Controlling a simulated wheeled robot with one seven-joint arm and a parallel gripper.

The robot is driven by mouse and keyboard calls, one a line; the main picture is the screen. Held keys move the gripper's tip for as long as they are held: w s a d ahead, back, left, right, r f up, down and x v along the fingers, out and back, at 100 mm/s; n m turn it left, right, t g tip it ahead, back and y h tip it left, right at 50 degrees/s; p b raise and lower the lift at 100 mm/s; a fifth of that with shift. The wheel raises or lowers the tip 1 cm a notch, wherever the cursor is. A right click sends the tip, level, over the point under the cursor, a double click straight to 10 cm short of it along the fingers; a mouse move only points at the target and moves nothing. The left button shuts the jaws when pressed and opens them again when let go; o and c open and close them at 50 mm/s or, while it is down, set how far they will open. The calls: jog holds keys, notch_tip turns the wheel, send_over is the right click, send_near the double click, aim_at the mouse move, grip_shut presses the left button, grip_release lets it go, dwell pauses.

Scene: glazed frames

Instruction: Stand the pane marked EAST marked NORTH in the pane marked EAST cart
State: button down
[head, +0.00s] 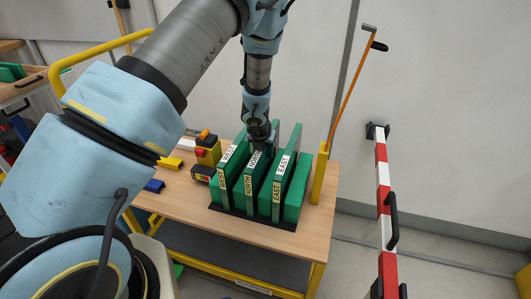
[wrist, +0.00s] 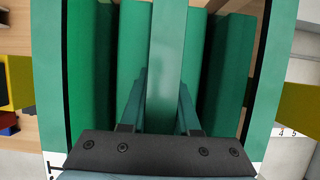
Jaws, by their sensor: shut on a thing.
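Green panes stand upright side by side in a dark rack (head: 250,228) on a wood-topped cart (head: 311,222). From left to right in the head view are the WEST pane (head: 220,190), the NORTH pane (head: 241,196) and the EAST pane (head: 278,178), each with a white label on top and a yellow label on its end. My gripper (head: 258,139) is over the NORTH pane's far part. In the wrist view its fingers (wrist: 161,90) lie on both sides of a middle green pane, shut on it. The pane's lower edge is hidden, so I cannot tell whether it is seated.
Another green pane (head: 297,188) stands right of EAST. A yellow post (head: 319,175) rises at the cart's right. A red-and-white barrier (head: 385,205) stands further right. Neighbouring panes leave narrow side gaps.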

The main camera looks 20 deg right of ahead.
dwell(0.3)
jog(key=c, duration=0.6)
grip_release()
jog(key=shift+o, duration=0.2)
jog(key=shift+f, duration=0.1)
jog(key=p+v, duration=0.1)
jog(key=v, duration=1)
jog(key=shift+w+p, duration=0.1)
jog(key=shift+p, duration=0.25)
jog(key=w+a+r+n+y+p, duration=0.1)
jog(key=w+a+r+n+y, duration=0.1)
jog(key=a+r+n, duration=0.7)
jog(key=w+a+r+n+y+p, duration=0.15)
jog(key=a+r+n, duration=0.25)
jog(key=a+n, duration=1)
jog(key=s+a+r+n+g+p, duration=0.1)
jog(key=s+a+n, duration=0.4)
jog(key=n, duration=0.5)
jog(key=s+a+r+n, duration=0.4)
jog(key=s+a+n, duration=0.2)
jog(key=n, duration=0.4)
jog(key=shift+s+a+r+n+g+p, duration=0.15)
jog(key=shift+s+a+n+g+p, duration=0.2)
jog(key=shift+s, duration=0.35)
